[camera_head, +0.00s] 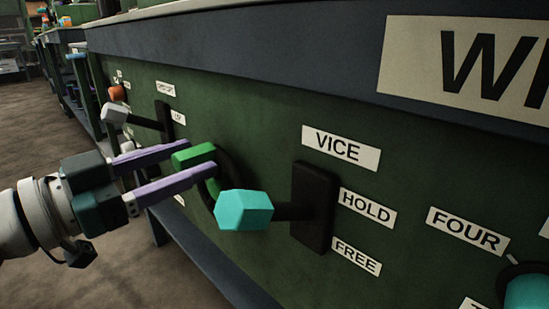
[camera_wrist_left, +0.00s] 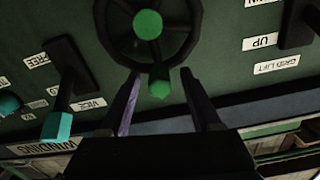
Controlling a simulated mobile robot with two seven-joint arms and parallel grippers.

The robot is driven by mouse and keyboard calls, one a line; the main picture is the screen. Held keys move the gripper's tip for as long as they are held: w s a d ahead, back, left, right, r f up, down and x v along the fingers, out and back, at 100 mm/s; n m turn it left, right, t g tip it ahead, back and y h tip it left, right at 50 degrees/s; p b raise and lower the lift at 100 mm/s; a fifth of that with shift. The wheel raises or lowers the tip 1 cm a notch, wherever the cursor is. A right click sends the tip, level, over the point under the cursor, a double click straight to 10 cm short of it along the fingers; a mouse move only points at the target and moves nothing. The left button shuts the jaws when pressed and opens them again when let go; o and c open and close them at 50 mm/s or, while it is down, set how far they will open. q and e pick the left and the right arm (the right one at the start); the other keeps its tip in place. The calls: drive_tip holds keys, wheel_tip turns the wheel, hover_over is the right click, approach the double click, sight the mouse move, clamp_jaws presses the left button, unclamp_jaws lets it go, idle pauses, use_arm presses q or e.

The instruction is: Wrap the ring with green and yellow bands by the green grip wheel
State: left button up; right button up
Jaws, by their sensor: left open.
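The grip wheel is a dark spoked wheel on the green panel. It shows in the left wrist view (camera_wrist_left: 104,30) with a green hub (camera_wrist_left: 148,24) and a green grip (camera_wrist_left: 159,82) on its rim. In the head view the green grip (camera_head: 193,154) sits between the purple fingers of my left gripper (camera_head: 202,159). The left gripper (camera_wrist_left: 160,76) is open, with one finger on each side of the grip; contact cannot be told. The wheel is mostly hidden in the head view. The ring with green and yellow bands is not in view. My right gripper is not in view.
A cyan-ended lever (camera_head: 244,210) by the VICE label (camera_head: 341,148) sticks out close to the right of my left gripper. A white-ended lever (camera_head: 114,113) and an orange knob (camera_head: 117,93) are farther left. Open floor (camera_head: 40,130) lies at left.

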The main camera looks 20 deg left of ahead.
use_arm(q)
clamp_jaws()
idle(0.5)
idle(0.9)
